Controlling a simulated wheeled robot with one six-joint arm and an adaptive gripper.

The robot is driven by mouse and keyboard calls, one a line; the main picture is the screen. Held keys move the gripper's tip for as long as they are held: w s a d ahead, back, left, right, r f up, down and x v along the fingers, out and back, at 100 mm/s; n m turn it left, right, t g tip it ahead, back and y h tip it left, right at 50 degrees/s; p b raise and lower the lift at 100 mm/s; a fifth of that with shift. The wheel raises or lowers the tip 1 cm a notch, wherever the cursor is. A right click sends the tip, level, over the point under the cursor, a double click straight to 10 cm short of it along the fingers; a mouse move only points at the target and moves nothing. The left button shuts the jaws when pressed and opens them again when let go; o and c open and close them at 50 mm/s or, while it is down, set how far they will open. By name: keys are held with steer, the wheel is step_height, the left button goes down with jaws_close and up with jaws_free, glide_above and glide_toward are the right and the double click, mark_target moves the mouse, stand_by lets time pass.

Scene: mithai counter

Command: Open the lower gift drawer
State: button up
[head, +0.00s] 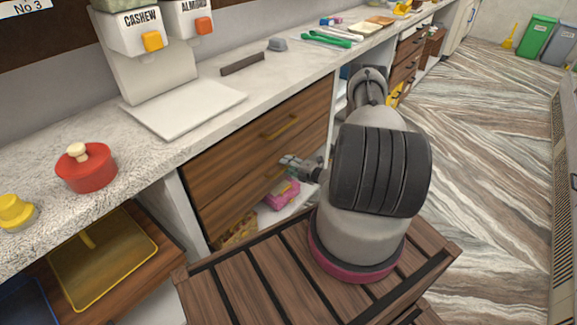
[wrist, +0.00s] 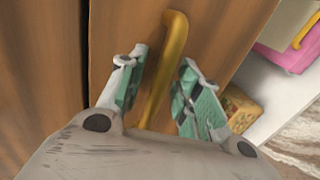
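The wooden lower drawer (head: 223,203) sits under the counter, below another wooden drawer (head: 238,145) with a brass handle (head: 279,124). Both drawer fronts look flush in the head view. My gripper (head: 287,163) is at the lower drawer's front. In the wrist view, my gripper (wrist: 163,85) is open, its two green-padded fingers on either side of a brass bar handle (wrist: 176,45). Contact cannot be told. My arm hides part of the drawer front in the head view.
Below the drawer, a pink box (head: 282,193) and a yellowish patterned box (head: 238,231) stand on a low shelf. The counter (head: 190,148) above holds a red pot (head: 86,167), nut dispensers (head: 140,40) and a white board (head: 184,107). Open floor (head: 470,150) lies to the right.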

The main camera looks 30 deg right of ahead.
jaws_close()
steer(key=f+v, duration=0.3)
steer(key=v, duration=1.1)
steer(key=s+f+v, duration=0.1)
steer(key=f+v, duration=0.2)
steer(key=v, duration=1.2)
steer(key=shift+s, duration=0.15)
steer(key=shift+d+f, duration=0.1)
steer(key=shift+d, duration=0.05)
steer(key=shift+o, duration=1)
jaws_free()
